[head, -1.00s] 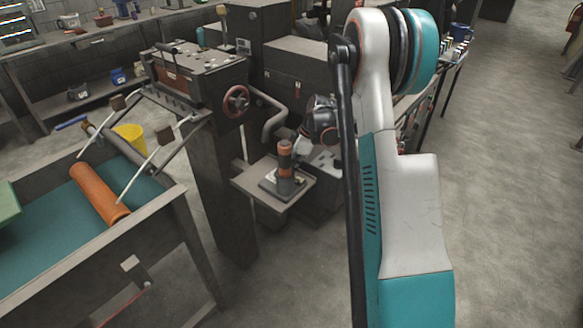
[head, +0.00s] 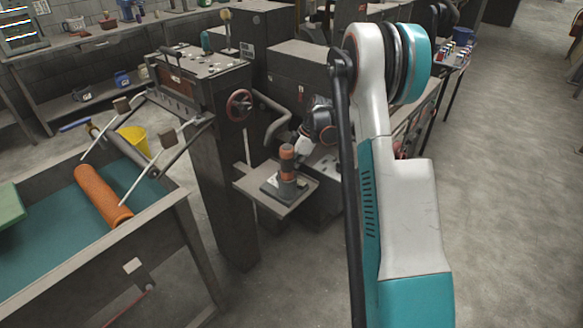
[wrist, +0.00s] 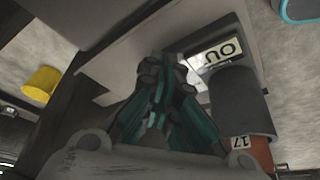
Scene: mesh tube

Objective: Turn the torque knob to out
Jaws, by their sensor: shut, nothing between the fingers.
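An upright dark cylinder with orange bands, which looks like the torque knob (head: 288,178), stands on a small plate on a low shelf. In the wrist view the knob (wrist: 240,102) shows as a dark cylinder with an orange band marked "17". A white label (wrist: 221,52) beside its base reads "OU", with the rest cut off or hidden. My gripper (wrist: 163,62) is shut and empty, its teal and dark fingers together left of the knob. In the head view my gripper is partly hidden behind the knob; I cannot tell whether they touch.
The grey shelf (head: 252,184) juts from the machine at low height. A red handwheel (head: 240,104) and a bent grey pipe are just above it. A bench with an orange roller (head: 102,196) is at the left, and a yellow bucket (wrist: 41,84) stands on the floor.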

